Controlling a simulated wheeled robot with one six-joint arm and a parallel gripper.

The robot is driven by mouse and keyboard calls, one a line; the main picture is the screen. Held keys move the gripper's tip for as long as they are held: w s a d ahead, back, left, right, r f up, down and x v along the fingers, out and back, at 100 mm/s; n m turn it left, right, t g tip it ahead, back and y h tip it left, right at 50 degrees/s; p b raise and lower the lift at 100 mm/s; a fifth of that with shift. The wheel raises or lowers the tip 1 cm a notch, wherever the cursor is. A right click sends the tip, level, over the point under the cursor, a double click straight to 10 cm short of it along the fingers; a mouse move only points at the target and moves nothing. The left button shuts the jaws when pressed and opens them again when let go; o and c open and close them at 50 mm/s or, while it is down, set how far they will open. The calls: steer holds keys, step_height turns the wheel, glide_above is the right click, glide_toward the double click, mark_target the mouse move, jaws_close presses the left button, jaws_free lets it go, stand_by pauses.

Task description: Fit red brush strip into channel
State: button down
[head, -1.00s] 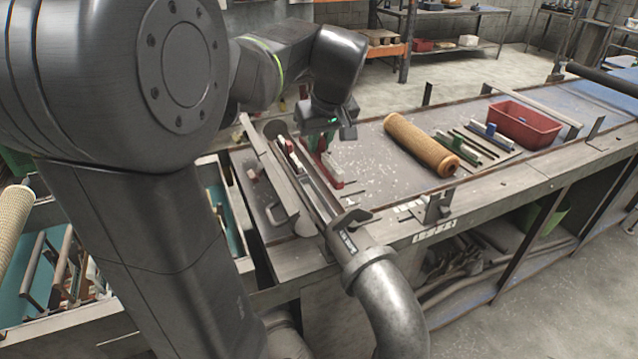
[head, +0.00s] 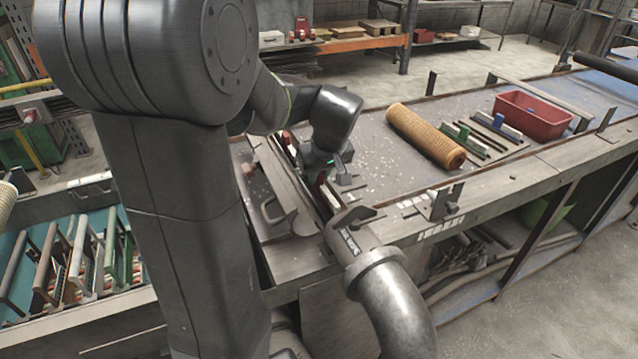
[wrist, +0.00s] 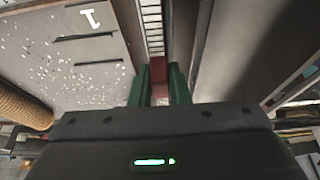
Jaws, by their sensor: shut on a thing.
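My gripper (head: 325,172) is low over the left end of the bench, at the long metal channel (head: 332,203). In the wrist view its two green fingers (wrist: 159,85) are shut on the red brush strip (wrist: 159,92). In the head view, the arm and gripper hide most of the strip. I cannot tell whether the strip is inside the channel or just above it.
A tan mesh roll (head: 425,135) lies on the bench to the right, near a red bin (head: 535,115) and several thin strips. A large grey pipe (head: 385,290) rises at the bench's front edge.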

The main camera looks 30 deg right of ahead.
step_height(320, 180, down, 3)
steer(key=shift+r, duration=0.1)
steer(key=c, duration=1.4)
jaws_free()
steer(key=shift+o, duration=0.2)
steer(key=shift+r, duration=0.1)
steer(key=v, duration=1.2)
